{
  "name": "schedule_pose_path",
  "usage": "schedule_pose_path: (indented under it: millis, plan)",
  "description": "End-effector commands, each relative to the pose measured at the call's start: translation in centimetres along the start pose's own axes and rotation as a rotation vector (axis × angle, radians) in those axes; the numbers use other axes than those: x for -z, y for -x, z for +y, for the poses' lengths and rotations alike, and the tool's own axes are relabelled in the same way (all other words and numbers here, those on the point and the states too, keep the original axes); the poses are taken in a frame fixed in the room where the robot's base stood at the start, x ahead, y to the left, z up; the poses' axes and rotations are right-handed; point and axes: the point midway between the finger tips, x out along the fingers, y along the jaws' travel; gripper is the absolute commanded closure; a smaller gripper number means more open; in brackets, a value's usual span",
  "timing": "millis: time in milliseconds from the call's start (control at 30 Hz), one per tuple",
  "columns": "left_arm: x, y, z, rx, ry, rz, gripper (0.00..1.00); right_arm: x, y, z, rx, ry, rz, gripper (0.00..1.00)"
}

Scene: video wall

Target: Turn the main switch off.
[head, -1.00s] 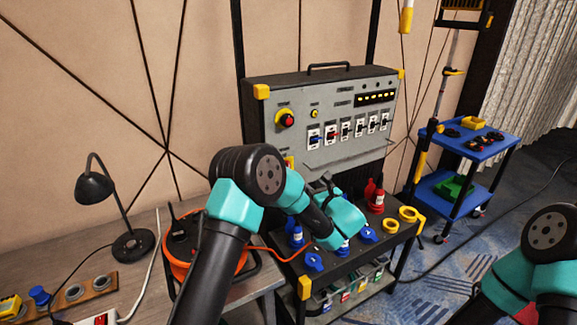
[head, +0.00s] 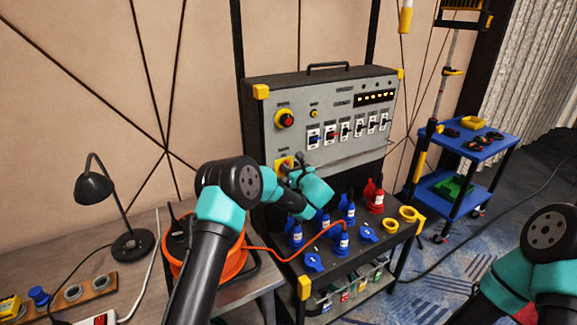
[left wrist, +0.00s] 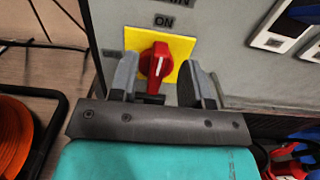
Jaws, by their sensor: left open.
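The main switch (left wrist: 156,62) is a red rotary knob on a yellow plate (left wrist: 184,46), low on the left of the grey panel's front. Its white mark points up towards the printed word ON. My left gripper (left wrist: 160,82) is open in the left wrist view, with one finger on each side of the knob. I cannot tell whether either finger touches it. In the head view the left gripper (head: 287,172) is at the yellow plate and hides most of the switch. My right gripper is outside the frames; only part of that arm shows at lower right.
The panel (head: 325,95) also carries another red knob (head: 285,119) and a row of breakers. Below it, a black shelf (head: 335,262) holds blue and red connectors. An orange cable (head: 283,255) runs from a reel to a blue plug. A desk lamp (head: 95,187) stands left.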

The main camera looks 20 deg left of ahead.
Motion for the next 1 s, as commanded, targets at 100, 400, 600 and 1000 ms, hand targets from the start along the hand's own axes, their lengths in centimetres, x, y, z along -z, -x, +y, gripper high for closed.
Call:
schedule_pose_path:
  millis: [100, 400, 600, 1000]
  plan:
    - [0.0, -1.6, 0.0, -0.002, 0.001, -0.001, 0.56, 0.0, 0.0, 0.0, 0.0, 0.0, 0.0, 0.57]
    - [0.0, -2.5, 0.0, 0.001, 0.0, 0.0, 0.56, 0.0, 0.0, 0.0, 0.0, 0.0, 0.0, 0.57]
    - [0.0, -2.5, 0.0, 0.0, 0.0, 0.0, 0.62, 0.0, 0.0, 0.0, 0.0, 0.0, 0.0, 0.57]
    - [-0.1, -2.5, 0.0, 0.0, 0.0, 0.0, 1.0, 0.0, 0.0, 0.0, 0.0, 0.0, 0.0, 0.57]
